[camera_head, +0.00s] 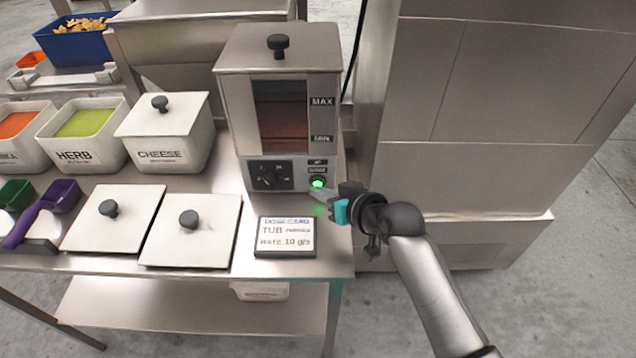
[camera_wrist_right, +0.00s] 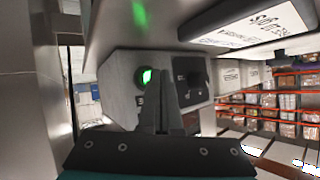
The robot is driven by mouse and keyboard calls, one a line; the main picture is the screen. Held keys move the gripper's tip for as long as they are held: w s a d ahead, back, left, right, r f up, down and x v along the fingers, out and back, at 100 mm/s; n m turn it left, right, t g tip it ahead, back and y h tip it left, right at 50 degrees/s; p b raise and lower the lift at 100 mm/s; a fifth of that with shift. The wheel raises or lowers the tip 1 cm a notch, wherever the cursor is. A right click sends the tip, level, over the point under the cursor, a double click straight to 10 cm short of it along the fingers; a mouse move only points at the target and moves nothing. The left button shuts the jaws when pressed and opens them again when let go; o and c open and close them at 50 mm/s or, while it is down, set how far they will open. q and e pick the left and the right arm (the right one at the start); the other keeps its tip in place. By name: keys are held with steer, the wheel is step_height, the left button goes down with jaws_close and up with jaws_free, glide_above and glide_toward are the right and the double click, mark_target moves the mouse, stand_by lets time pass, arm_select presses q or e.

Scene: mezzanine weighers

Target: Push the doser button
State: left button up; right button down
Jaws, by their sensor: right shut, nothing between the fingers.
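The doser (camera_head: 232,112) is a metal box with a black-knobbed lid and a window marked MAX. Its front panel has a black dial (camera_head: 271,176) and a round button (camera_head: 318,183) glowing green. My right gripper (camera_head: 318,194) is shut and empty, its fingertips just below and in front of the button. In the right wrist view the lit button (camera_wrist_right: 147,76) shows just left of the shut fingertips (camera_wrist_right: 163,75). I cannot tell whether the tips touch it. The left gripper is not in view.
A sign (camera_head: 286,237) lies on the table in front of the doser. White tubs for HERB (camera_head: 75,155) and CHEESE (camera_head: 165,155) stand to the left, with two loose white lids (camera_head: 190,230) before them. A large metal cabinet (camera_head: 470,150) stands right of the doser.

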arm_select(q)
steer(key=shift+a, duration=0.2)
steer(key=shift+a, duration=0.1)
arm_select(e)
steer(key=shift+w, duration=0.15)
steer(key=shift+w, duration=0.3)
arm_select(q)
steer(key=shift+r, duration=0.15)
arm_select(e)
steer(key=shift+s+r+p, duration=0.1)
steer(key=shift+s+p, duration=0.25)
steer(key=shift+p, duration=0.15)
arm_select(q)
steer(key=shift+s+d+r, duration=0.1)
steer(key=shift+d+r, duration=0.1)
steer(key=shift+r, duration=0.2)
arm_select(e)
steer(key=shift+s, duration=0.1)
